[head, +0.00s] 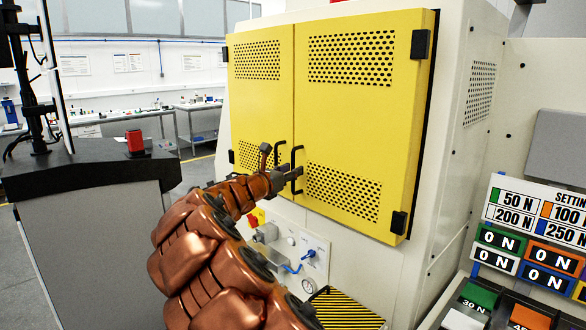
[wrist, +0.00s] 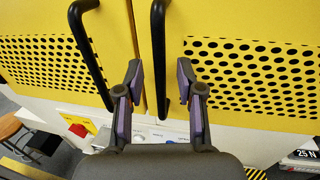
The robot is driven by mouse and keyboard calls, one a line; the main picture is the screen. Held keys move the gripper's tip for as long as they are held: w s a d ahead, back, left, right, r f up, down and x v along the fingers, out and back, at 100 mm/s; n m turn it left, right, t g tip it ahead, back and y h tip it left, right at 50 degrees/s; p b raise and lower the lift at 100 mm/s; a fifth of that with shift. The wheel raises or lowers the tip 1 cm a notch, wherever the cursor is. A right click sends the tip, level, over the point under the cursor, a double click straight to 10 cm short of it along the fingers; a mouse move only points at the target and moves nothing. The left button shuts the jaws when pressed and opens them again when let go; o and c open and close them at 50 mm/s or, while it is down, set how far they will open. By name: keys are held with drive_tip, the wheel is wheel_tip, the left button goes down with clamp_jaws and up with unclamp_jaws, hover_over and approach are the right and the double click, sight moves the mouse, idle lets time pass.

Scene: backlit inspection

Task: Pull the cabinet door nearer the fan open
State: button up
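The yellow cabinet has a left door (head: 258,105) and a right door (head: 358,125), both shut, with perforated panels. Each has a black bar handle beside the middle seam. My gripper (head: 280,168) is at the handles. In the wrist view my gripper (wrist: 159,72) is open, with one finger on each side of the right door's handle (wrist: 159,50). A gap shows between that handle and each fingertip; contact at depth cannot be told. The left door's handle (wrist: 88,50) lies outside the left finger. No fan is recognisable in either view.
A grey-sided counter (head: 90,170) with a red-topped object stands at left. Labelled signs and bins (head: 530,235) stand at right. Floor shows between counter and cabinet.

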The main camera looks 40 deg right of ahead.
drive_tip(key=shift+w+d, duration=0.15)
drive_tip(key=shift+d, duration=0.5)
drive_tip(key=shift+c, duration=0.3)
clamp_jaws()
